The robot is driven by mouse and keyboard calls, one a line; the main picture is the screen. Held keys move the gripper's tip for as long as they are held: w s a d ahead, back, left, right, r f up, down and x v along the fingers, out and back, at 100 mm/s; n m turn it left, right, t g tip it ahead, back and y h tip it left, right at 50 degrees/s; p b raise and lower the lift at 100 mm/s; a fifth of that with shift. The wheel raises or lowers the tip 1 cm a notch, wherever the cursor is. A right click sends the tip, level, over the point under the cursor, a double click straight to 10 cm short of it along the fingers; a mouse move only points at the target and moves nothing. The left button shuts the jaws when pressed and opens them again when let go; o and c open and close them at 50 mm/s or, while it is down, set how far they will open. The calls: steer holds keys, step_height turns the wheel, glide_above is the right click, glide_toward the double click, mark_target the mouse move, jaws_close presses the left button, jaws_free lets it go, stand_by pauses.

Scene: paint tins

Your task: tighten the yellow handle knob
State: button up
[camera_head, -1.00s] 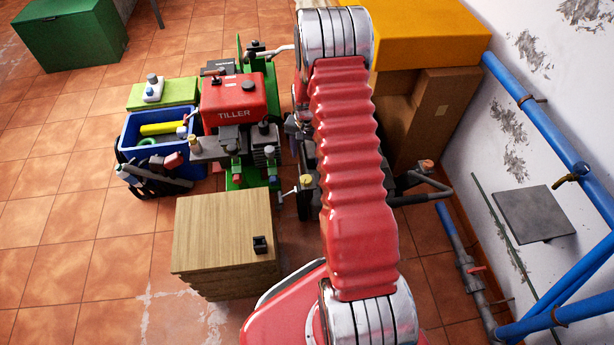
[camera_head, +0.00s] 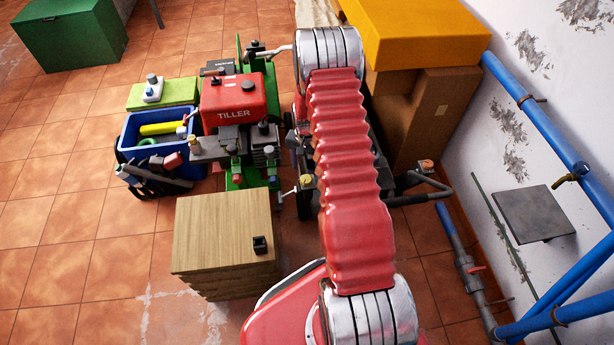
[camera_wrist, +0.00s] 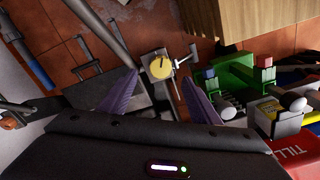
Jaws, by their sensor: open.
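The yellow handle knob (camera_wrist: 161,67) is round and shows in the wrist view on a grey metal bracket, with a small T-shaped handle beside it. It also shows in the head view (camera_head: 306,180), small, just left of my red arm. My gripper (camera_wrist: 159,78) has its two purple fingers apart, one on each side of the knob in the wrist view. The fingers look empty, and I cannot tell how far above the knob they are. In the head view my gripper is hidden behind my arm.
The red and green tiller (camera_head: 235,105) stands left of my arm. A wooden cabinet (camera_head: 225,230) is in front of it. A blue crate (camera_head: 130,135) with tools stands at left. Cardboard boxes (camera_head: 425,115) and blue wall pipes (camera_head: 540,115) are at right.

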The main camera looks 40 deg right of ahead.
mark_target(306, 179)
step_height(306, 179, down, 7)
steer(key=shift+f, duration=0.15)
stand_by(0.4)
steer(key=shift+c, duration=0.4)
